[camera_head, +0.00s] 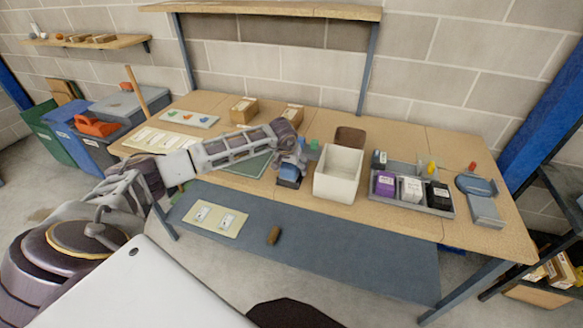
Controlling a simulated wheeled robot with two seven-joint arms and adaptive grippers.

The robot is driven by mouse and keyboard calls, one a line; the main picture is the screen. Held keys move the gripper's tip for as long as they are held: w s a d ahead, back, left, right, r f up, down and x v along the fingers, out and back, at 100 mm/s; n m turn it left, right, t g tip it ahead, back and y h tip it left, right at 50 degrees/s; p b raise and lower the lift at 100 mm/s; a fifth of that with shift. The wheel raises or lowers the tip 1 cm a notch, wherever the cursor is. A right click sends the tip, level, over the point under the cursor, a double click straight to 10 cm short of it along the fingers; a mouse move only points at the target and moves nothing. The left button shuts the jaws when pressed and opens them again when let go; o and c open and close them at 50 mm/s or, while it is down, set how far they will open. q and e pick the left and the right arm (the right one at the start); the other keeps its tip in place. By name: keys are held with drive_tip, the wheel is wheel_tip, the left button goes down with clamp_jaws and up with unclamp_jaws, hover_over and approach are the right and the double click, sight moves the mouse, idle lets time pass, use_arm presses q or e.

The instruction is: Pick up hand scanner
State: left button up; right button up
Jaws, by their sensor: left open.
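A small blue and dark device (289,174), which looks like the hand scanner, stands near the table's front edge, left of the white bin. My left arm reaches in from the left over the table. My left gripper (291,158) is right above and against the device in the picture, with its jaws open. The gripper covers the device's upper part, and I cannot tell whether they touch. My right gripper is not in view.
The open white bin (339,174) stands close to the right of the gripper. A grey tray (412,203) with several boxes lies farther right, then a grey-blue device (478,190). Cartons (243,110) stand at the back. A shelf (270,10) spans above.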

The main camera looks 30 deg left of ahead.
use_arm(q)
drive_tip(key=shift+c, duration=0.9)
drive_tip(key=c, duration=1.1)
drive_tip(key=shift+r, duration=0.2)
drive_tip(key=shift+r+p, duration=0.1)
drive_tip(key=shift+p, duration=0.25)
drive_tip(key=shift+r, duration=0.2)
wheel_tip(320, 180, up, 8)
drive_tip(key=shift+b, duration=0.8)
drive_tip(key=shift+r, duration=0.8)
